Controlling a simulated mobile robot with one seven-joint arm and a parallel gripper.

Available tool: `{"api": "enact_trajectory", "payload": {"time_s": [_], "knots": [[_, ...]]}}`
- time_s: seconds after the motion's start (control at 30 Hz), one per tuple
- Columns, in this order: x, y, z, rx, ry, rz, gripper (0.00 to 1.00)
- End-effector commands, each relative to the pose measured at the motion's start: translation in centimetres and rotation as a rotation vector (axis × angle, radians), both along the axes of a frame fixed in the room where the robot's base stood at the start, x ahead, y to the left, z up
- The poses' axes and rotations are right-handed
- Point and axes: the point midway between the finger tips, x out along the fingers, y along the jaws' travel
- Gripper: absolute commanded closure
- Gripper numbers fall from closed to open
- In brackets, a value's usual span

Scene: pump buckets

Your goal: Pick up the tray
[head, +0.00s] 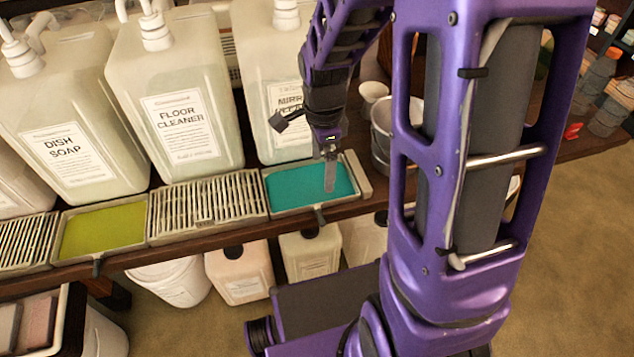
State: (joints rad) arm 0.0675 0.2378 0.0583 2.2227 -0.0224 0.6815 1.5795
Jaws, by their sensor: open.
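A shallow tray with a teal inside (292,192) and a pale rim sits on the shelf edge in front of the mirror cleaner jug. A similar tray with a yellow-green inside (92,231) lies further left, between two slatted grates. My gripper (329,188) points down over the right part of the teal tray, overlapping it in the picture. I cannot tell whether it touches the tray. One finger shows clearly; nothing is seen held. My arm hides part of the jug behind.
Jugs of dish soap (70,120) and floor cleaner (172,100) stand behind the trays. A slatted grate (207,207) adjoins the teal tray. Containers sit below the shelf. Open floor (570,260) lies at right.

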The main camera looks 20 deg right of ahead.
Motion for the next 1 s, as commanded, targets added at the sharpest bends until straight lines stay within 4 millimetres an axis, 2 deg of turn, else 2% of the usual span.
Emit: {"api": "enact_trajectory", "payload": {"time_s": [0.4, 0.53, 0.77, 1.0], "knots": [[-0.1, 0.0, -9.0, 0.001, 0.006, 0.001, 0.00], [0.0, 0.0, -10.7, 0.001, 0.003, 0.002, 0.00], [-0.1, 0.2, -12.2, 0.001, 0.003, 0.003, 0.00], [-0.3, 0.5, -15.8, 0.001, 0.003, 0.002, 0.00]]}}
